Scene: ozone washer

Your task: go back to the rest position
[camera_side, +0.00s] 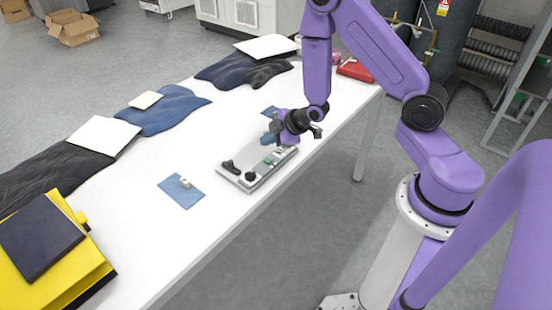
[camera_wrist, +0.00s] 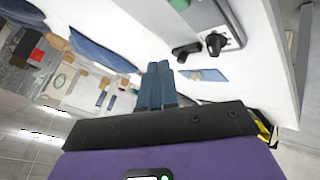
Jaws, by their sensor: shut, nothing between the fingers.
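My gripper (camera_side: 276,133) is over the white table beside the grey control panel, near the panel's far end in the side view. In the wrist view my gripper (camera_wrist: 157,68) shows its two blue fingers side by side and closed, with nothing between them. The control panel (camera_side: 240,181) lies on the table (camera_side: 226,124) and has black knobs and a green part on top. In the wrist view part of the panel (camera_wrist: 208,18) shows at the top with a black knob and a black handle. I cannot tell the exact height of the gripper above the table.
A blue cloth (camera_side: 181,192) with a small white block lies left of the panel. Folded garments (camera_side: 165,110) with white cards lie along the far edge. A yellow box (camera_side: 60,262) stands at the near left, a red item (camera_side: 355,70) at the far right.

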